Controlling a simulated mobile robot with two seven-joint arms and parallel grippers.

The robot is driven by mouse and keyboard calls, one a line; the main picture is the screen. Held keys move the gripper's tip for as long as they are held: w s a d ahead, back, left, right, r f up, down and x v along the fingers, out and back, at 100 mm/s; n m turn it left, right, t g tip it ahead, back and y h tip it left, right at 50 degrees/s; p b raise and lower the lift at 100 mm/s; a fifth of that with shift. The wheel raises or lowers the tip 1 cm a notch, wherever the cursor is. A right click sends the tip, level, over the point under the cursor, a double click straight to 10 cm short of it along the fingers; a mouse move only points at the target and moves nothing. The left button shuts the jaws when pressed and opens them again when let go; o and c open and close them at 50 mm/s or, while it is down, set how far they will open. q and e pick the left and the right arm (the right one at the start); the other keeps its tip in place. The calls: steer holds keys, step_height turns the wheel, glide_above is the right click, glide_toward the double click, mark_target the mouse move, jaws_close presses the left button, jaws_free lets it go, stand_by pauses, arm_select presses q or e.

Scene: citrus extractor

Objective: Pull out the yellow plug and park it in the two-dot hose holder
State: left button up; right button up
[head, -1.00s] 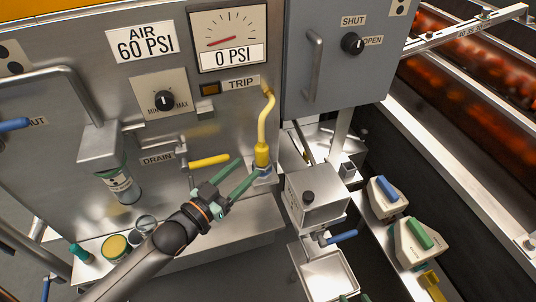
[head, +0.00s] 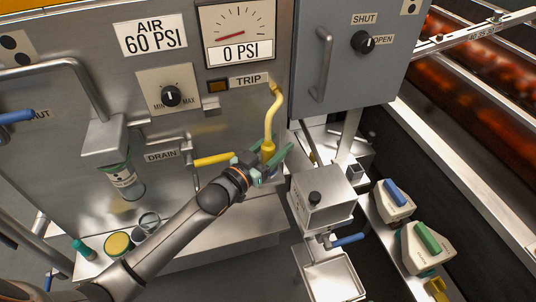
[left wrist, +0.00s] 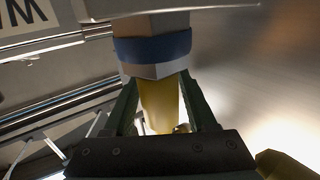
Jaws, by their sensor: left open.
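The yellow plug (head: 268,149) sits at the lower end of a yellow hose (head: 272,112) on the steel panel, below the TRIP label. My left gripper (head: 277,160) is open, with its green fingers around the plug. In the left wrist view, the plug (left wrist: 160,105) stands between the two fingers of the gripper (left wrist: 160,82), against a metal fitting with a blue band (left wrist: 152,46). Gaps seem to show beside the plug. A plate with dark dots (head: 14,48) is at the panel's left, another (head: 411,5) at the top right. I cannot make out a hose holder. My right gripper is out of view.
A yellow drain handle (head: 214,160) is just left of my gripper. A steel box with a black knob (head: 322,202) stands close at the right. A grey cabinet (head: 345,75) is above right. Jars (head: 118,243) stand on the ledge at lower left.

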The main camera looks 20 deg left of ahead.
mark_target(270, 139)
arm_select(q)
jaws_close()
stand_by(0.4)
steer(key=shift+r, duration=0.6)
step_height(270, 139, up, 2)
steer(key=shift+r+p, duration=0.2)
steer(key=shift+p, duration=0.5)
steer(key=s+d+r+p, duration=0.2)
steer(key=s+r+p, duration=0.1)
steer(key=s+r, duration=0.6)
steer(key=s, duration=0.4)
steer(key=shift+s+d+r, duration=0.2)
steer(key=shift+s+d, duration=0.05)
steer(key=shift+s, duration=0.15)
steer(key=shift+r, duration=0.15)
